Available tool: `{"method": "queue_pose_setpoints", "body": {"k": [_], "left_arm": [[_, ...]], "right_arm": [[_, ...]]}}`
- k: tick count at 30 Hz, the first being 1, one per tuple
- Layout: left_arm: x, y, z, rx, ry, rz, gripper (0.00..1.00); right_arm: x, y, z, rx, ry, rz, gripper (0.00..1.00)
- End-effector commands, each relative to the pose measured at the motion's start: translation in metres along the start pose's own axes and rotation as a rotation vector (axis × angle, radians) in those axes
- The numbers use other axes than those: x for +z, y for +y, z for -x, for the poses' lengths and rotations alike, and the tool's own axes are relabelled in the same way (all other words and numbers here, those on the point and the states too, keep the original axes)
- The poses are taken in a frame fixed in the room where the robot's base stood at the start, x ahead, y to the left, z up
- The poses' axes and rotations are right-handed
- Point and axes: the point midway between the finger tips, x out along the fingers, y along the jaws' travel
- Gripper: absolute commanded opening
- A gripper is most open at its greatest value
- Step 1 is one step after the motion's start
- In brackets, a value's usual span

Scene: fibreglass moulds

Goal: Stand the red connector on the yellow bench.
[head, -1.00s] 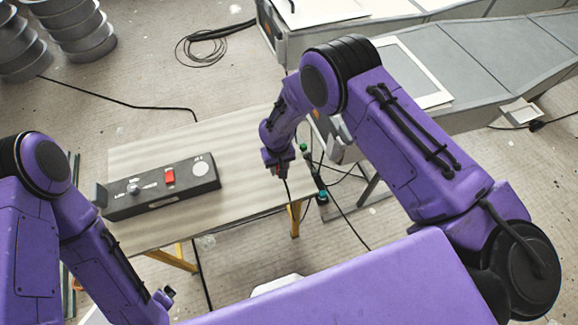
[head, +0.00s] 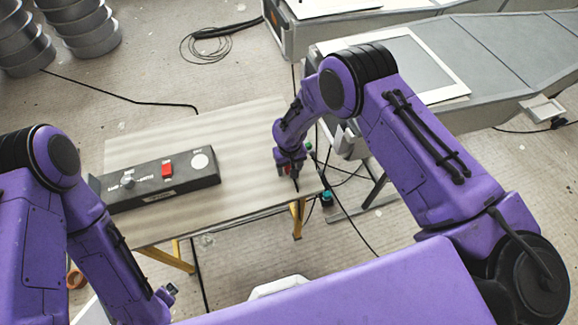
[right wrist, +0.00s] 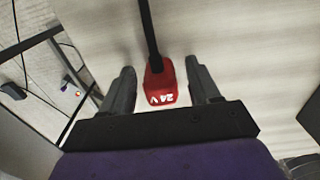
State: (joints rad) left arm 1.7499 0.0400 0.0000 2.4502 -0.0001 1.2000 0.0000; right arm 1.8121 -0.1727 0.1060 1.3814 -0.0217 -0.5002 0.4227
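The red connector (right wrist: 161,84), marked "24 V", is between the two fingers of my right gripper (right wrist: 160,88) in the right wrist view, with a narrow gap on each side. A black cable runs from its far end. The pale bench top (head: 235,205), on yellow legs, is behind it. In the head view my right gripper (head: 290,178) is over the bench's right end and mostly hides the connector. I cannot tell whether the connector touches the bench or is upright. My left gripper (head: 170,293) is low at the left, clear of the bench; its fingers are too small to read.
A black control box (head: 140,185) with a red switch and a white dial lies on the bench's left part. Cables and a dark stand are beyond the right edge. Grey moulds (head: 490,60) fill the upper right. The bench's middle is clear.

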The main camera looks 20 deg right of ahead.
Motion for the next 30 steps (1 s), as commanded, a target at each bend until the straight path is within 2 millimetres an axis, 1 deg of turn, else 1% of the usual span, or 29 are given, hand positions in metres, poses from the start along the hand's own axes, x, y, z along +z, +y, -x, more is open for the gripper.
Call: {"method": "queue_pose_setpoints", "body": {"k": [6, 9, 10, 11, 14, 18, 21, 25, 27, 30], "left_arm": [[0.0, 0.0, 0.001, 0.0, 0.0, 0.0, 1.0], [-0.003, -0.001, 0.006, 0.0, 0.0, 0.0, 1.0], [-0.001, 0.0, 0.002, 0.0, 0.0, 0.0, 1.0], [0.0, 0.0, 0.0, 0.0, 0.001, 0.0, 1.0], [0.002, 0.001, -0.006, 0.0, 0.0, 0.0, 1.0], [0.006, 0.001, -0.014, 0.0, 0.0, 0.0, 1.0], [0.007, 0.002, -0.017, 0.0, 0.0, 0.0, 1.0], [0.008, 0.002, -0.019, 0.0, 0.0, 0.0, 1.0], [0.008, 0.002, -0.019, 0.0, 0.0, 0.0, 1.0], [0.008, 0.002, -0.019, 0.0, 0.0, 0.0, 1.0]], "right_arm": [[0.0, -0.001, 0.001, 0.0, 0.0, 0.002, 0.61], [-0.001, -0.001, 0.009, 0.0, 0.001, 0.002, 0.61], [-0.002, -0.001, 0.011, 0.0, 0.003, 0.002, 0.61], [-0.002, -0.001, 0.015, 0.0, 0.003, 0.002, 0.61], [-0.002, -0.001, 0.039, 0.0, 0.006, 0.002, 0.61], [-0.002, -0.001, 0.076, -0.001, 0.006, 0.002, 0.61], [-0.001, -0.001, 0.099, -0.001, 0.005, 0.001, 0.61], [-0.001, -0.001, 0.117, 0.0, 0.002, 0.002, 0.61], [0.0, -0.001, 0.123, -0.001, 0.001, 0.001, 0.61], [0.0, -0.001, 0.125, -0.001, 0.0, 0.001, 0.61]]}}
